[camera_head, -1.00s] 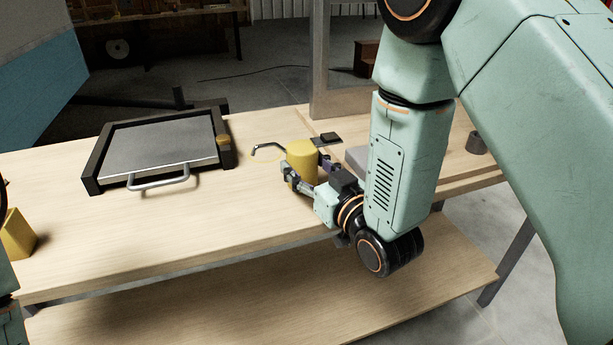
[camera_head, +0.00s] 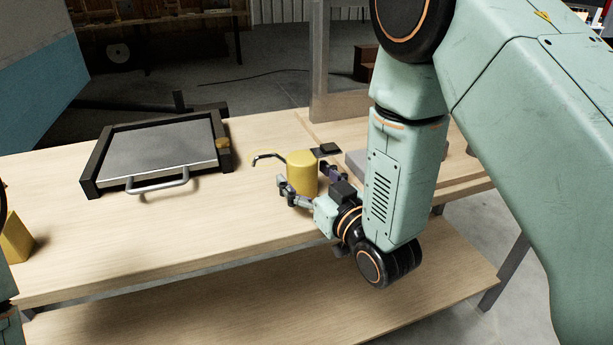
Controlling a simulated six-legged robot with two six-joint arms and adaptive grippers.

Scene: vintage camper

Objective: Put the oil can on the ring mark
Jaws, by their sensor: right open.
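The yellow oil can (camera_head: 302,175) stands upright on the wooden workbench, right of the dark-framed tray, with its thin dark spout pointing left. My right gripper (camera_head: 305,176) is open, with one finger on the near left side of the can and the other on its right side. I cannot tell whether the fingers touch it. I cannot make out the ring mark now. The can's base is partly behind the near finger. My left gripper is not in view; only a bit of my left arm shows at the lower left edge.
A dark-framed tray with a grey plate and handle (camera_head: 158,184) lies on the bench (camera_head: 200,225) at left. A yellow block (camera_head: 16,238) sits at the left edge. A small dark flat item (camera_head: 326,149) lies behind the can. The front middle of the bench is clear.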

